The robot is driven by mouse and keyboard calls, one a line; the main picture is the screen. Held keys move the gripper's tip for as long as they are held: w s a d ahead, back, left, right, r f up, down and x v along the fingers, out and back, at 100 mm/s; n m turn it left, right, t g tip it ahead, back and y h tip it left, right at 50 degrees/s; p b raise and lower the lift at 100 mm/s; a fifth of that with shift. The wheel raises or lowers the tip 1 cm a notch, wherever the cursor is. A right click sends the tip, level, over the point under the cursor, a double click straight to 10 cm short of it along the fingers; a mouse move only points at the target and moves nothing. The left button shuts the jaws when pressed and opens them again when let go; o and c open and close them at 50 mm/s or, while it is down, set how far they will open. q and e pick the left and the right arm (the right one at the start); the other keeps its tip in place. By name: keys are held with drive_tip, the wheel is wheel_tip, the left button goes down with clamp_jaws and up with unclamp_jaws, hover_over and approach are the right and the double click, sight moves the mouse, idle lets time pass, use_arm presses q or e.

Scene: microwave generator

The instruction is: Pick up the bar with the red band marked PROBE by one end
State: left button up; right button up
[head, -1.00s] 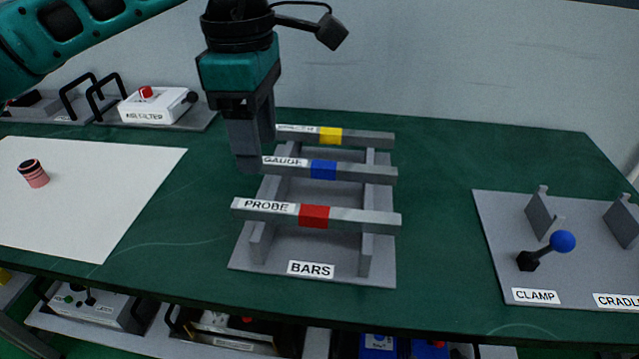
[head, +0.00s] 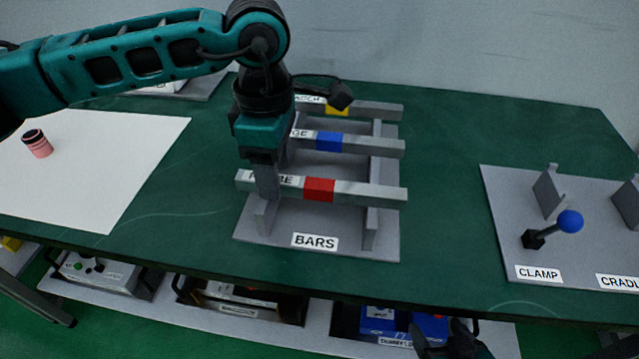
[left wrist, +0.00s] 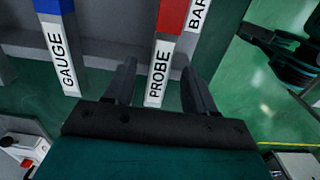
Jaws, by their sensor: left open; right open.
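The PROBE bar (head: 360,192) is grey with a red band and lies across the near part of the BARS rack (head: 265,235). Its PROBE label is partly hidden by my left gripper (head: 267,190) in the head view. That gripper points down at the bar's left end. In the left wrist view, the open fingers of my left gripper (left wrist: 160,75) stand on either side of the PROBE bar's labelled end (left wrist: 158,72). I cannot tell whether either finger touches it. My right gripper (head: 450,340) shows dark at the bottom edge of the head view, away from the bars.
The blue-banded GAUGE bar (head: 375,147) and a yellow-banded bar (head: 375,109) lie behind on the same rack. A CLAMP board (head: 505,225) with a blue-knobbed lever (head: 570,221) stands to the right. Green table is clear between rack and board.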

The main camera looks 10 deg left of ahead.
use_arm(q)
drive_tip(key=shift+f, duration=0.75)
drive_tip(key=shift+c, duration=0.4)
clamp_jaws()
drive_tip(key=shift+r, duration=0.1)
